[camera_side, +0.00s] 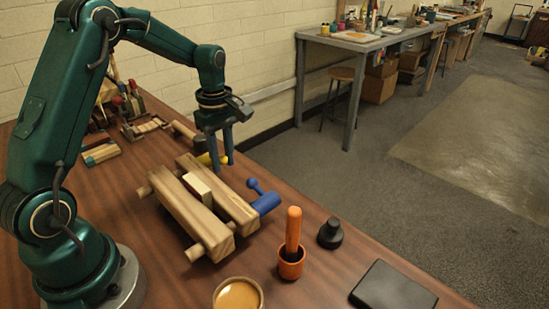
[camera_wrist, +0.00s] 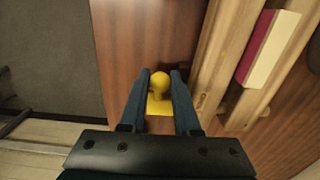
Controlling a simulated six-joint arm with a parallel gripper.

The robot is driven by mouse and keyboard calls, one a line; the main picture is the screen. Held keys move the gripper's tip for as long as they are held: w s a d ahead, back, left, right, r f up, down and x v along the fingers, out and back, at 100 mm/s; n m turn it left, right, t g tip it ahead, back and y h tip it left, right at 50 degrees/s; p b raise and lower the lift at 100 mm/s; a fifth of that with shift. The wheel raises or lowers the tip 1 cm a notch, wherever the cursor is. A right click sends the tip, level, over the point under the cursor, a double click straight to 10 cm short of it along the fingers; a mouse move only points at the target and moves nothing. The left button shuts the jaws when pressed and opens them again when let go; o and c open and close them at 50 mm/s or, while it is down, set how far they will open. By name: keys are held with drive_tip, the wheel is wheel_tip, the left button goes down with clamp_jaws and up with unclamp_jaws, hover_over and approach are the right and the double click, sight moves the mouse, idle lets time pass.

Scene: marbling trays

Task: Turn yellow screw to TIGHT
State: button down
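The yellow screw (camera_wrist: 159,86) has a rounded knob and shows between my fingers in the wrist view. In the side view only a bit of its yellow (camera_side: 204,159) shows, partly hidden behind my gripper. My gripper (camera_side: 222,164) points down at the far end of the wooden clamp (camera_side: 186,211). In the wrist view my gripper (camera_wrist: 159,75) is open, one finger on each side of the yellow knob, with slim gaps. The clamp has two wooden jaws with a block (camera_side: 197,188) between them. No TIGHT mark is legible.
A blue screw (camera_side: 266,202) sticks out of the clamp's right side. An orange-handled tool in a cup (camera_side: 291,262), a black weight (camera_side: 330,234), a dark flat slab (camera_side: 392,290) and a bowl (camera_side: 238,294) stand nearer. Tools and blocks (camera_side: 100,151) lie at the back left.

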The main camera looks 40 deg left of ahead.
drive_tip(key=shift+a+r, duration=0.3)
drive_tip(key=shift+r, duration=0.2)
drive_tip(key=shift+a+r, duration=0.1)
drive_tip(key=shift+a+r, duration=0.2)
drive_tip(key=shift+r, duration=0.05)
drive_tip(key=shift+a+r, duration=0.2)
drive_tip(key=shift+a, duration=0.1)
